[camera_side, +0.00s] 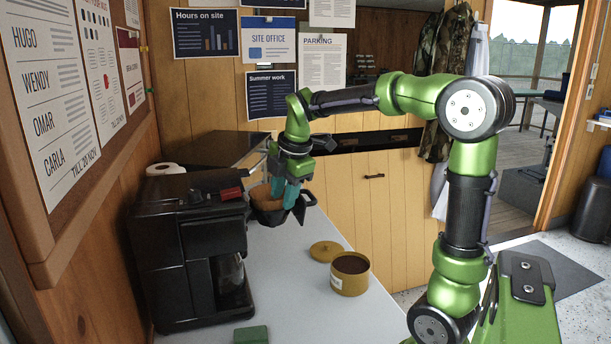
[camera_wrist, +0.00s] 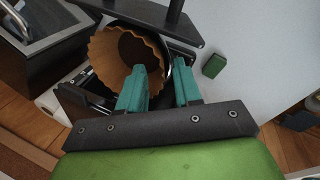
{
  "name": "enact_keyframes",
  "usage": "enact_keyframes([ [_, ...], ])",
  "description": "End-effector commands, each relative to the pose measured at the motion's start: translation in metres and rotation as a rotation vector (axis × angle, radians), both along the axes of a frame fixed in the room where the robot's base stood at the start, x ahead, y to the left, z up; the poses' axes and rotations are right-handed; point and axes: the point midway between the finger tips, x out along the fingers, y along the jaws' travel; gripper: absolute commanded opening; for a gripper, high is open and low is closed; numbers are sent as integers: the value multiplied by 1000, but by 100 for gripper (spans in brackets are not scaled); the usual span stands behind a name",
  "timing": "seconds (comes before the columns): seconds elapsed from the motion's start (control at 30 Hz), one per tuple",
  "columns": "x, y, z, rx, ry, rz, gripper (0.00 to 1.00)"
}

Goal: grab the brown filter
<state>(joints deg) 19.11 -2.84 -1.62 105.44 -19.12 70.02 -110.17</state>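The brown filter (camera_side: 261,196) is a fluted paper cup seated in a black filter basket (camera_side: 268,217) beyond the coffee machine. In the wrist view the filter (camera_wrist: 103,66) shows its pleated wall around a dark inside. My gripper (camera_side: 286,192) points down at the basket's right side, its two teal fingers apart. In the wrist view my gripper (camera_wrist: 164,88) has its left finger over the filter's near side and its right finger by the basket's outer edge. The gap between them shows. Whether either finger touches the filter, I cannot tell.
The black coffee machine (camera_side: 190,250) stands left on the grey counter (camera_side: 290,265). A mustard jar (camera_side: 350,281) with dark contents and its lid (camera_side: 326,251) are to the right. A green block (camera_side: 251,335) lies at the front. The counter's middle is free.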

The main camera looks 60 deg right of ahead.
Motion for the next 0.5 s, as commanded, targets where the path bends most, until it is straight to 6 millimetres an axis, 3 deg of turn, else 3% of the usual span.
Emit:
enact_keyframes([
  [0.27, 1, 0, -3, 0, 0, -1, 34],
  [0.5, 1, 0, -3, 0, -1, -1, 0],
])
